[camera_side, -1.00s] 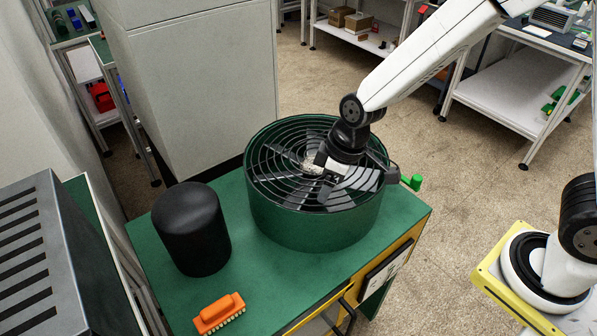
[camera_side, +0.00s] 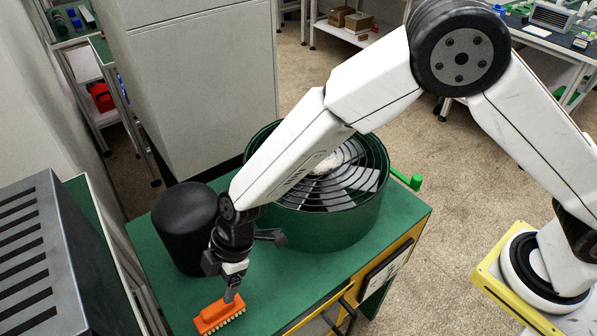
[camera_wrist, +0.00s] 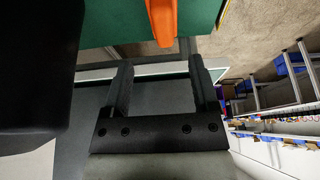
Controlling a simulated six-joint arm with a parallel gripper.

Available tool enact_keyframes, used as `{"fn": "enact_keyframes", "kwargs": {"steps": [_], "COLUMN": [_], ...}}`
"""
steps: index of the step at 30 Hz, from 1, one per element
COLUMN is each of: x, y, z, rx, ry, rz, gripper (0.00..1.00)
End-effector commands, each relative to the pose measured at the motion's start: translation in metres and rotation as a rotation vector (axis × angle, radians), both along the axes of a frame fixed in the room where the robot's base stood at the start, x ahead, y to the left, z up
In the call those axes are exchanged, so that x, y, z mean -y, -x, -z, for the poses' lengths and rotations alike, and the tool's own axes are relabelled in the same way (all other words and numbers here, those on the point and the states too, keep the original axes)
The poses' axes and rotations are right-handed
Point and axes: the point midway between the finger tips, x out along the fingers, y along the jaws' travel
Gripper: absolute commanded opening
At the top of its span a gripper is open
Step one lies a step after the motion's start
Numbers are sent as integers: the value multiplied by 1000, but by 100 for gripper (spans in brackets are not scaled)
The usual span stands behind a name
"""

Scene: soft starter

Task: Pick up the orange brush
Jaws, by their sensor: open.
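The orange brush (camera_side: 219,314) lies on the green table top (camera_side: 285,290) near its front left, bristles along its lower edge. My gripper (camera_side: 232,292) hangs just above the brush in the side view, its tip overlapping the brush's top there; I cannot tell whether it touches. In the wrist view my gripper (camera_wrist: 161,78) is open, with nothing between its two fingers. The brush (camera_wrist: 162,20) shows there at the top edge, beyond the fingertips and partly cut off by the frame.
A black cylinder (camera_side: 180,230) stands close left of my gripper. A large green round housing with a ringed grille (camera_side: 365,215) stands behind to the right. A grey slotted box (camera_side: 35,260) is at far left. The table is clear right of the brush.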

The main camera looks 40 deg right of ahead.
Motion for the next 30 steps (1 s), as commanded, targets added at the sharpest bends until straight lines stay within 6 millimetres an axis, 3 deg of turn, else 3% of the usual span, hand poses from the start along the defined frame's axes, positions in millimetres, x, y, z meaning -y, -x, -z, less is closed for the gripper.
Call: {"fn": "enact_keyframes", "kwargs": {"steps": [13, 23, 30], "x": [-8, -10, -17], "y": [1, 1, 4], "z": [22, 27, 44], "rx": [0, -1, -1], "ry": [1, 2, 2], "rz": [1, 2, 3], "gripper": [76, 76, 76]}}
